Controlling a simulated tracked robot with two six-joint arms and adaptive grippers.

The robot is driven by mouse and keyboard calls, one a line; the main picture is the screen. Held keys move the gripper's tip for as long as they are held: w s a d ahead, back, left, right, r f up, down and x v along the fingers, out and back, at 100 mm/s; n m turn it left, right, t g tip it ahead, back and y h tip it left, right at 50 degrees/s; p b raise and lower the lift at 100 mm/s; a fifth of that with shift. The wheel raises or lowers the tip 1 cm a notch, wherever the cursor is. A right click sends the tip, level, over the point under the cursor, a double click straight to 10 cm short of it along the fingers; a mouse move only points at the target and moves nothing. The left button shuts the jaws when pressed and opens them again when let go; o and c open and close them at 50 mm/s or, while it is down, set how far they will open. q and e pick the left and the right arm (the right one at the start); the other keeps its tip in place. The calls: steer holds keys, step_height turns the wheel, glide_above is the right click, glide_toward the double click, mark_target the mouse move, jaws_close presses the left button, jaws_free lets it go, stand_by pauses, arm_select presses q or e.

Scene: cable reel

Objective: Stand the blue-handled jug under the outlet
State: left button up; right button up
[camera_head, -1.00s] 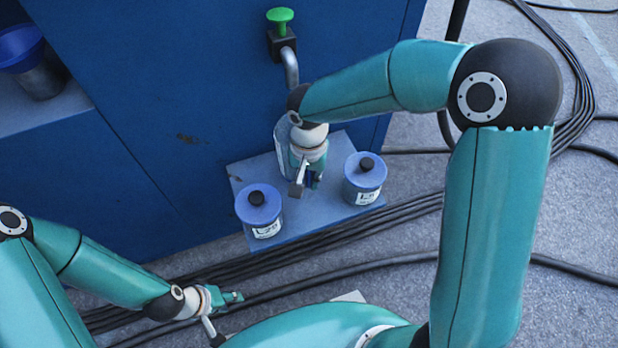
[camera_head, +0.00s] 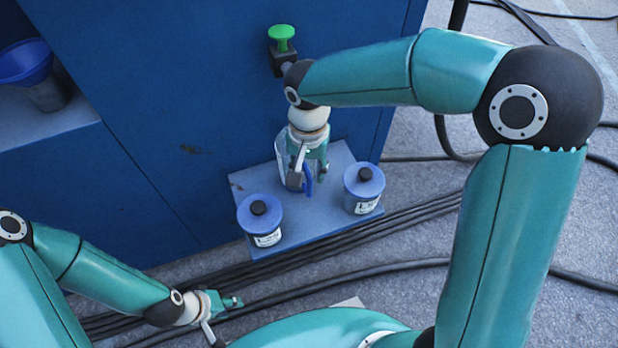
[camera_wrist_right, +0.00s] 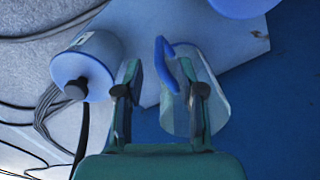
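The blue-handled jug (camera_head: 281,158) is clear and stands on the blue-grey shelf (camera_head: 328,215) on the blue cabinet, partly hidden by my right gripper. Its blue handle (camera_head: 308,183) faces the front. My right gripper (camera_head: 309,178) is at the handle. In the right wrist view, its fingers (camera_wrist_right: 165,85) are spread apart, with the handle (camera_wrist_right: 166,62) between or just beyond the tips and the jug body (camera_wrist_right: 206,98) behind. My left gripper (camera_head: 232,303) is low at the left, away from the jug.
Two blue-lidded canisters stand on the shelf, one left (camera_head: 262,221) and one right (camera_head: 363,188) of the jug. A blue funnel-topped container (camera_head: 40,75) sits in a cabinet recess at left. Black cables (camera_head: 400,214) run over the floor.

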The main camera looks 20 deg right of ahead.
step_height(320, 180, up, 5)
steer(key=shift+f+p, duration=0.2)
steer(key=shift+p, duration=0.2)
